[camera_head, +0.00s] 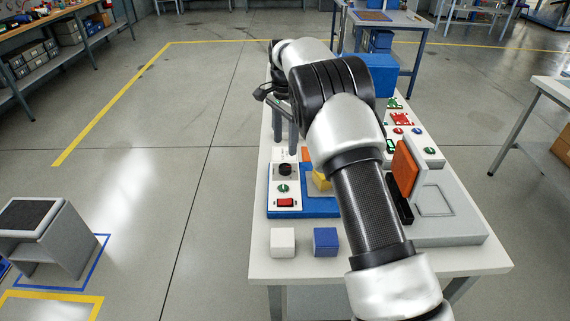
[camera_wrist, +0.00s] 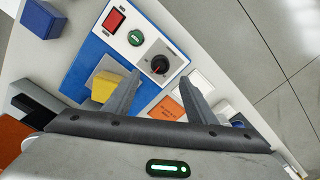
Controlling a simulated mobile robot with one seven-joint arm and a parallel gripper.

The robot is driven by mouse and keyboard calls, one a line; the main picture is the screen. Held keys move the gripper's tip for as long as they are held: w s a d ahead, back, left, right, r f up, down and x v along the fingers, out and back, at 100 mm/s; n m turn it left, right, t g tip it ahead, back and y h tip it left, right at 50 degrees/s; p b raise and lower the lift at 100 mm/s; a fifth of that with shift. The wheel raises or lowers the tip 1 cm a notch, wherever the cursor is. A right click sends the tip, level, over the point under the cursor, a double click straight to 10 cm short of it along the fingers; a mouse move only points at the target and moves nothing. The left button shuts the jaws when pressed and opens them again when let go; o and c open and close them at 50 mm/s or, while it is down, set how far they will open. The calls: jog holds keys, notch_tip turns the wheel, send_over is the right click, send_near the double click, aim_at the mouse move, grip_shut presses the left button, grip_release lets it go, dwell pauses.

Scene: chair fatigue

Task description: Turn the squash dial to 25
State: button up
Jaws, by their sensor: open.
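A black round dial (camera_head: 285,170) with a red pointer mark sits on a white panel on a blue base. It also shows in the wrist view (camera_wrist: 158,65); its scale is too small to read. The panel also carries a green button (camera_head: 283,188) and a red rocker switch (camera_head: 285,202). My gripper (camera_head: 285,147) is open and empty, its fingers pointing down above the far end of the panel. In the wrist view my gripper (camera_wrist: 164,82) has its fingertips spread on the near side of the dial, apart from it.
The blue base (camera_head: 304,208) holds a yellow block (camera_head: 320,180), partly hidden by my arm. A white cube (camera_head: 283,242) and a blue cube (camera_head: 325,241) lie at the table's front. An orange pad (camera_head: 405,168) stands on a grey unit at right. Open floor lies left.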

aim_at(285, 166)
notch_tip(285, 166, down, 9)
dwell(0.3)
jog(key=c, duration=1)
jog(key=shift+c, duration=0.2)
jog(key=n, duration=1.1)
jog(key=shift+n, duration=0.4)
